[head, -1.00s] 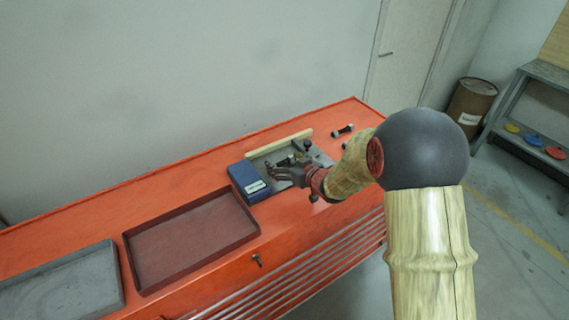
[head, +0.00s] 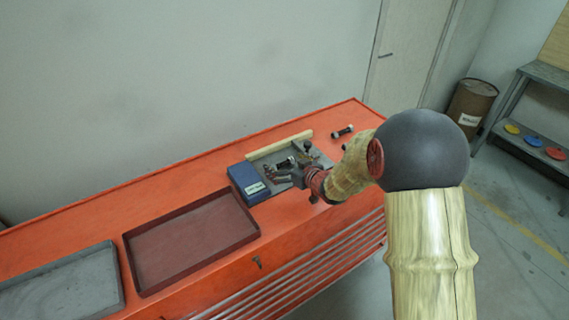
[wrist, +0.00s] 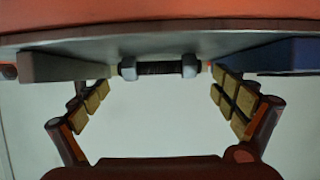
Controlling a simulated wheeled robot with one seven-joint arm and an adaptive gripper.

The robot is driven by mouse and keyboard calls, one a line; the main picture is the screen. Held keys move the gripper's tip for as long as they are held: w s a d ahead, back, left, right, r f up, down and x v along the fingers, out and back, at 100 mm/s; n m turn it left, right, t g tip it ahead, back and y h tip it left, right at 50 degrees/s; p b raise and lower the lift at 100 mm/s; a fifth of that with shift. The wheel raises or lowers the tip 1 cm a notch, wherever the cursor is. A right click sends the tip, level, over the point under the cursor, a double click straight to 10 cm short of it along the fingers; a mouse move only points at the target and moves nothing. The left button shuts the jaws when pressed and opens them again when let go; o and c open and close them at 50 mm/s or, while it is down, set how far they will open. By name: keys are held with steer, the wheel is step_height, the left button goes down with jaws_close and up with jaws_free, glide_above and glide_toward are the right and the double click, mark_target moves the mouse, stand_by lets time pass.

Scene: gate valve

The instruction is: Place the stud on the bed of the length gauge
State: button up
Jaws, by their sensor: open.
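The stud (head: 286,162), a dark threaded rod with a pale nut at each end, appears to lie on the grey bed of the length gauge (head: 262,160). In the wrist view the stud (wrist: 158,69) lies crosswise against the grey bed (wrist: 90,45), between my spread fingers. My gripper (head: 290,168) is open over the gauge, and clear gaps show between the stud and the finger pads in the wrist view (wrist: 160,88). Exact contact under the stud is hard to tell.
The gauge's blue block (head: 248,183) is at its left, and a pale strip (head: 280,145) runs along its back. Another stud (head: 343,131) lies behind, to the right. A red tray (head: 190,240) and a grey tray (head: 62,287) are on the left of the orange bench (head: 170,168).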

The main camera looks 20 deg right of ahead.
steer(key=p+v, duration=0.2)
steer(key=v, duration=1)
steer(key=shift+r, duration=0.1)
steer(key=s+d+r+m+g+h, duration=0.35)
steer(key=s+r+h, duration=0.25)
steer(key=s+r, duration=0.45)
steer(key=s+a+r+g+y, duration=0.1)
steer(key=s+a+g, duration=0.1)
steer(key=s, duration=0.8)
steer(key=s+a+r+g, duration=0.1)
steer(key=s+a, duration=0.4)
steer(key=s, duration=0.5)
steer(key=shift+r+g+y, duration=0.35)
steer(key=shift+r+y, duration=0.05)
steer(key=shift+r, duration=0.45)
